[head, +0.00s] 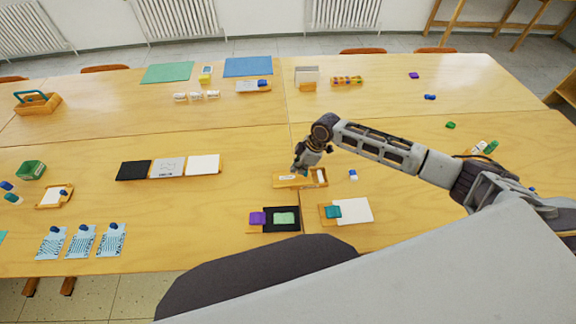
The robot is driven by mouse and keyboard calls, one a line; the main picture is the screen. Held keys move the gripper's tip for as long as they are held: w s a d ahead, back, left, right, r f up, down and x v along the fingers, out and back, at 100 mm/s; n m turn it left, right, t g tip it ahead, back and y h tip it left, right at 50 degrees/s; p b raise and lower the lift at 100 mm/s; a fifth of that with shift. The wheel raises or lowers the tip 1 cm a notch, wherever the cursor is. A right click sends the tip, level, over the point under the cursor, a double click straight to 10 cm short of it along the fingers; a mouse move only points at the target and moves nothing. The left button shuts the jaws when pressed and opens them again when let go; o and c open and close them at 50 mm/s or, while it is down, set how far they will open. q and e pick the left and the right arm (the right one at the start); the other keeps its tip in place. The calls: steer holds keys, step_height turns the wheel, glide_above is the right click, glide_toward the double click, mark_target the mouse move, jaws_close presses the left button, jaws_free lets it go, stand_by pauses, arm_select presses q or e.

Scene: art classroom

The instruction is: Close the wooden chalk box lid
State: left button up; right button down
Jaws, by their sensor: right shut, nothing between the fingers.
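A small wooden chalk box (318,184) lies on the table near the centre of the head view. Its right end appears open, with something white inside. A wooden panel with a pale label, which looks like its lid (284,183), covers or lies over the left part. My right gripper (298,172) comes in from the right and is shut and empty, pointing down at the lid. I cannot tell whether the fingertips touch it, and the gripper hides part of the box's back side. My left gripper is not in view.
A white-and-blue block (353,174) stands just right of the box. A row of black, grey and white cards (169,167) lies left.

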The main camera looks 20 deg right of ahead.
steer(key=d, duration=0.1)
steer(key=d+p, duration=0.1)
steer(key=d, duration=0.1)
steer(key=s+d+p, duration=0.1)
steer(key=d, duration=0.1)
steer(key=shift+d, duration=0.25)
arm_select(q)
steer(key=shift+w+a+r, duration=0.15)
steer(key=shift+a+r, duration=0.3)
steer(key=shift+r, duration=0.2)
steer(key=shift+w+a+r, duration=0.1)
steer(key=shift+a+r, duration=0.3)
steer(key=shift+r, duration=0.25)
arm_select(e)
steer(key=shift+s+d, duration=0.1)
steer(key=shift+d, duration=0.55)
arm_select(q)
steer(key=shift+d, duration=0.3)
arm_select(e)
steer(key=shift+a, duration=0.1)
